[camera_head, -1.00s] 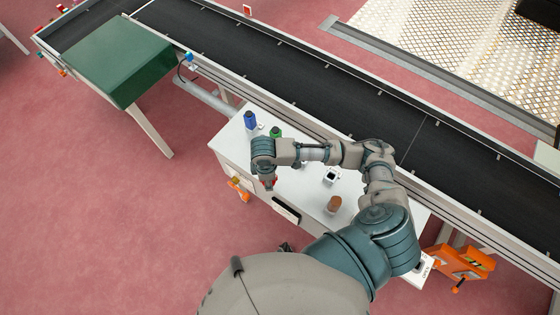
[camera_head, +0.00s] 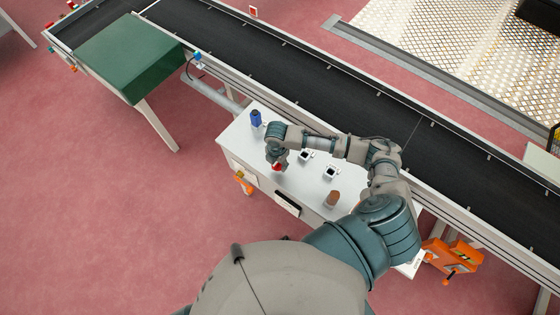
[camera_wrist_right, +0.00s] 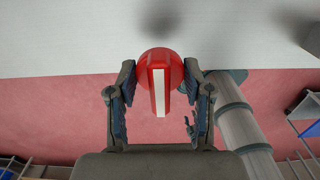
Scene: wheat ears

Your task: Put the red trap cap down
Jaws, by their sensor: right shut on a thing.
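The red trap cap (camera_wrist_right: 160,80) is a round red piece with a white stripe, held between the fingertips of my right gripper (camera_wrist_right: 160,88) in the right wrist view. In the head view the red cap (camera_head: 278,168) shows just under my right gripper (camera_head: 278,163), near the front left part of the white table (camera_head: 290,195). I cannot tell whether the cap touches the tabletop. My left gripper is not in view.
A blue-topped piece (camera_head: 256,118) stands at the table's back left. White square holders (camera_head: 330,172) and a brown piece (camera_head: 333,199) stand to the right. A black conveyor (camera_head: 330,85) runs behind the table. The table's front strip is clear.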

